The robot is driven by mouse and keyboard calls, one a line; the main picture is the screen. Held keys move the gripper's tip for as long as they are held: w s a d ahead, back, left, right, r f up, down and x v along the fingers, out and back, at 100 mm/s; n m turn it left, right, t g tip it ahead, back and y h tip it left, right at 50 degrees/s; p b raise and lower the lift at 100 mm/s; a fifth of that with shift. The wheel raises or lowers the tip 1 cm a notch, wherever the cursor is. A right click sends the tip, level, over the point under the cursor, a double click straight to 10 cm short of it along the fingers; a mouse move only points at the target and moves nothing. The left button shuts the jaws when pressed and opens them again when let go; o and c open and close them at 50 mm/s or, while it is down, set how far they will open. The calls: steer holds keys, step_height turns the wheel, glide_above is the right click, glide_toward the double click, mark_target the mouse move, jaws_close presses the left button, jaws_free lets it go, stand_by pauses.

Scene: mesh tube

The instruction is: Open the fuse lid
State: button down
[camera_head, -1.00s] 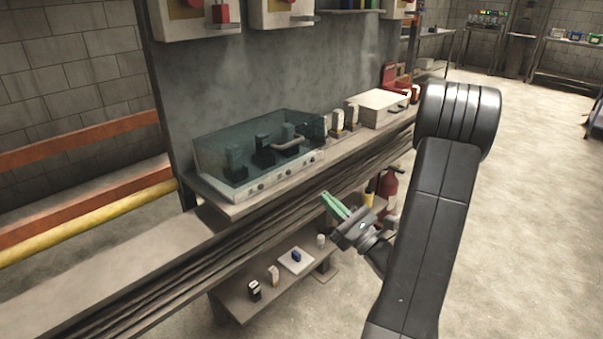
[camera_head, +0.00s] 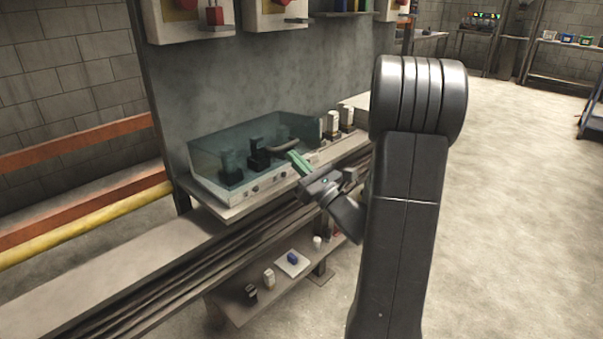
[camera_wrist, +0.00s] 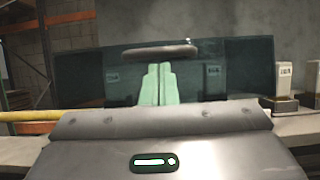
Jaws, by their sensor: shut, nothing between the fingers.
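The fuse box with its tinted see-through lid (camera_head: 215,147) stands on the shelf against the grey panel. Its lid is down over dark fuse blocks (camera_head: 258,155). A dark bar handle (camera_head: 287,146) is on the lid; in the wrist view the handle (camera_wrist: 158,52) runs level across the upper middle. My gripper (camera_head: 297,160) has green fingers, shut together and empty. In the wrist view the fingertips (camera_wrist: 158,70) are just below the handle's middle in the picture. I cannot tell whether they touch it.
White and dark fuses (camera_head: 338,120) stand on the shelf right of the box. A lower shelf (camera_head: 240,306) holds a blue item on a white plate (camera_head: 293,263) and small blocks. My arm hides the shelf's right end. The floor at right is clear.

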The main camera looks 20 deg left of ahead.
steer(key=shift+r, duration=0.25)
steer(key=w+a+r+g+h+p, duration=0.1)
steer(key=a+r+h+p, duration=0.25)
steer(key=r+p, duration=0.85)
steer(key=w+a+r+g+h+p, duration=0.3)
steer(key=r+p, duration=0.5)
steer(key=p, duration=0.8)
steer(key=w+a+r+p, duration=0.1)
steer(key=a+r, duration=0.1)
steer(key=a, duration=0.3)
steer(key=w+a+r+t+p, duration=0.1)
steer(key=w+a+r+p, duration=0.1)
steer(key=a, duration=0.4)
steer(key=shift+r+p, duration=0.3)
steer(key=shift+r, duration=0.3)
steer(key=shift+a+h, duration=0.1)
steer(key=shift+h, duration=0.15)
stand_by(0.5)
